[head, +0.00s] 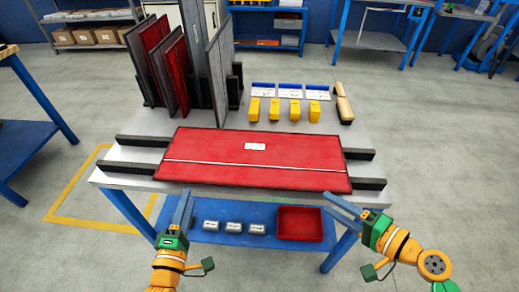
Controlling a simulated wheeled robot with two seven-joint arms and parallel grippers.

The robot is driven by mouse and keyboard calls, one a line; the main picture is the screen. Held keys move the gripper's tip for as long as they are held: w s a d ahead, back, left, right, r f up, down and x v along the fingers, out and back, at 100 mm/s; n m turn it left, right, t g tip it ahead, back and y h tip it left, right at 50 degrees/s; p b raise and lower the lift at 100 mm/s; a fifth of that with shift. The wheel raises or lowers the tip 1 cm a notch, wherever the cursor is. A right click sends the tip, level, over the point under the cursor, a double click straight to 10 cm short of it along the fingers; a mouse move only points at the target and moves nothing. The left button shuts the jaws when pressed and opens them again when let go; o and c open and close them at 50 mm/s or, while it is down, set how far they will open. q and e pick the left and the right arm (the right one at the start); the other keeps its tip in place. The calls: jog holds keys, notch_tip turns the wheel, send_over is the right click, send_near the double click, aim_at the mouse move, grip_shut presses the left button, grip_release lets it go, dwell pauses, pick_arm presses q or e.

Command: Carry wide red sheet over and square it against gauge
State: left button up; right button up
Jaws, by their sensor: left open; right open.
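A wide red sheet (230,150) lies flat across the front of the table. It has a white label near its middle and a thin pale line across its width. Dark bars stick out past its left (140,170) and right (362,183) ends; I cannot tell which part is the gauge. My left gripper (184,198) is open and empty, just in front of the sheet's front left part. My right gripper (330,203) is open and empty, just in front of the sheet's front right corner. Neither clearly touches the sheet.
A rack at the back left holds upright red (171,70) and grey (219,65) panels. Several yellow blocks (273,110) and white-blue packets (290,90) stand behind the sheet. A red tray (300,237) and white boxes (232,227) sit on the blue lower shelf (262,217).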

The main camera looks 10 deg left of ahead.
aim_at(195, 183)
pick_arm(q)
jog(key=w, duration=0.7)
jog(key=shift+w+a+f, duration=0.1)
jog(key=shift+w+f, duration=0.05)
jog(key=shift+w, duration=0.1)
pick_arm(e)
jog(key=x, duration=0.7)
jog(key=shift+w+d+f, duration=0.1)
jog(key=shift+w+f, duration=0.1)
jog(key=shift+w, duration=0.05)
pick_arm(q)
jog(key=c, duration=0.6)
pick_arm(e)
jog(key=c, duration=0.6)
pick_arm(q)
grip_shut()
pick_arm(e)
grip_shut()
pick_arm(q)
jog(key=shift+s, duration=0.1)
pick_arm(e)
jog(key=shift+r, duration=0.1)
